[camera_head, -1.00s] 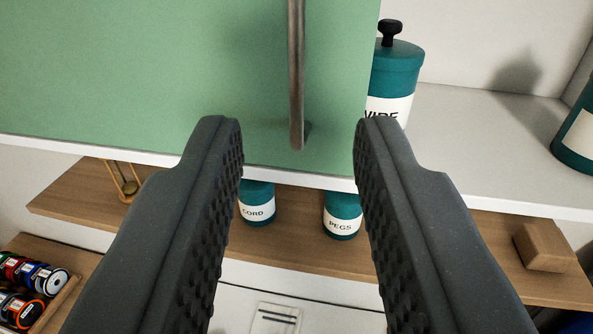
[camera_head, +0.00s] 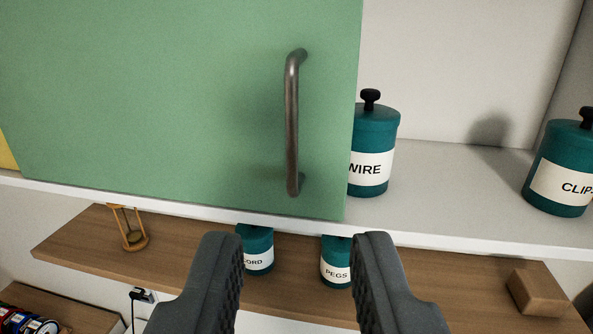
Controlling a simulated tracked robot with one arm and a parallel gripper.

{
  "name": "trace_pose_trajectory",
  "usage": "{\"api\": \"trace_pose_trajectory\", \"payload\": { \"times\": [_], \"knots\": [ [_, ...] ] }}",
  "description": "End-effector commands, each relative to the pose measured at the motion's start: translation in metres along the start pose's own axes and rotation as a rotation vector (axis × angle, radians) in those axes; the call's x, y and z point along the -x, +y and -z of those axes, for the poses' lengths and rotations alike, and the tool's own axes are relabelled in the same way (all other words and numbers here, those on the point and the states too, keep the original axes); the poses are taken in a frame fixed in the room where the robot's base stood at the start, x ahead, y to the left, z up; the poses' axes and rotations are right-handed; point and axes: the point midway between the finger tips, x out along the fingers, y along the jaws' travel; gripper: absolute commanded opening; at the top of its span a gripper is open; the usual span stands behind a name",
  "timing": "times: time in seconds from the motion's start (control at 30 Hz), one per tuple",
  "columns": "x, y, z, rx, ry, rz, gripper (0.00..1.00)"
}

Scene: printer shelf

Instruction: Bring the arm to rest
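My gripper (camera_head: 297,250) is open and empty, with its two dark fingers apart at the bottom of the view. It points toward the shelf. A green cabinet door (camera_head: 180,110) with a dark metal handle (camera_head: 292,125) is above and beyond the fingers. The fingers are clear of the handle. Between and behind the fingertips, teal jars labelled CORD (camera_head: 257,260) and PEGS (camera_head: 337,268) stand on the wooden shelf, partly hidden by the fingers and the upper board.
Teal jars labelled WIRE (camera_head: 372,150) and CLIPS (camera_head: 562,170) stand on the white upper shelf (camera_head: 450,190). Below, the wooden shelf (camera_head: 190,250) holds an hourglass (camera_head: 128,228) and a wooden block (camera_head: 537,292). Coloured spools (camera_head: 30,325) lie at bottom left.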

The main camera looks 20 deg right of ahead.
Motion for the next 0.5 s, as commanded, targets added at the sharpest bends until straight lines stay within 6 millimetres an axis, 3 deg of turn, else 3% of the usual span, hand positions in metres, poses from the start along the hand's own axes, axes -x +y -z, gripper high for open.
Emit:
{"api": "trace_pose_trajectory", "payload": {
  "times": [0.23, 0.5],
  "knots": [
    [0.064, 0.027, -0.049, -0.006, -0.062, 0.052, 0.31],
    [0.137, 0.037, -0.140, 0.015, -0.183, 0.224, 0.31]
  ]
}}
